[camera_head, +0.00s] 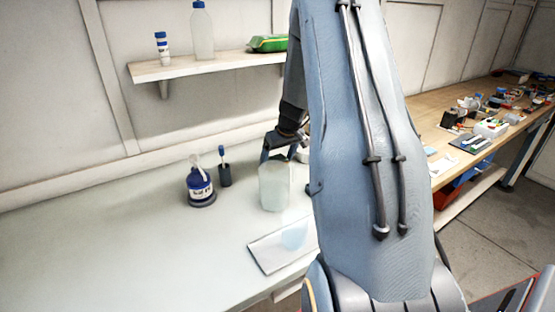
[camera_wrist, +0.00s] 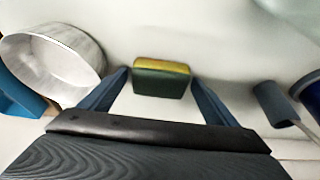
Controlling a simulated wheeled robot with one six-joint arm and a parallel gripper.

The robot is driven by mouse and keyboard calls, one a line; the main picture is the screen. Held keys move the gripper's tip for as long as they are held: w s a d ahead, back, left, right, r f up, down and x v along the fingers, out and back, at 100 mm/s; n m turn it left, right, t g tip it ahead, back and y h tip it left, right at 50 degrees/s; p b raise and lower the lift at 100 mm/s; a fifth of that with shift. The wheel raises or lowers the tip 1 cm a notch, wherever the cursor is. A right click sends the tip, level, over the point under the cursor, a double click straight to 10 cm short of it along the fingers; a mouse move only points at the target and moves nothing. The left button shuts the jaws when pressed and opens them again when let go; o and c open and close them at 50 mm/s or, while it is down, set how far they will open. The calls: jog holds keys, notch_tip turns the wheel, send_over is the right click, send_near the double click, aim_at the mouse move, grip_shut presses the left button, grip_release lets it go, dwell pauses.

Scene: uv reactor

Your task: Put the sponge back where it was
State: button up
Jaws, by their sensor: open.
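The sponge (camera_wrist: 161,82), dark green with a yellow layer, shows in the wrist view on the pale surface. It lies between the two blue fingers of my gripper (camera_wrist: 160,78), which are open, with a small gap visible on each side. In the head view my gripper (camera_head: 268,152) is low over the pale worktop, behind the translucent container. My arm hides much of that area, and I cannot make out the sponge clearly there.
A translucent container (camera_head: 273,187) stands close to my gripper, with a flat pale tray (camera_head: 272,250) in front. A blue bottle (camera_head: 200,187) and a dark brush holder (camera_head: 225,175) stand to the left. A shelf (camera_head: 150,73) hangs above. The worktop's left side is clear.

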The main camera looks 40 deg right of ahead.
jog(key=shift+s+r, duration=0.1)
jog(key=shift+r, duration=0.35)
jog(key=b+v, duration=0.3)
jog(key=v, duration=0.8)
jog(key=shift+r, duration=0.2)
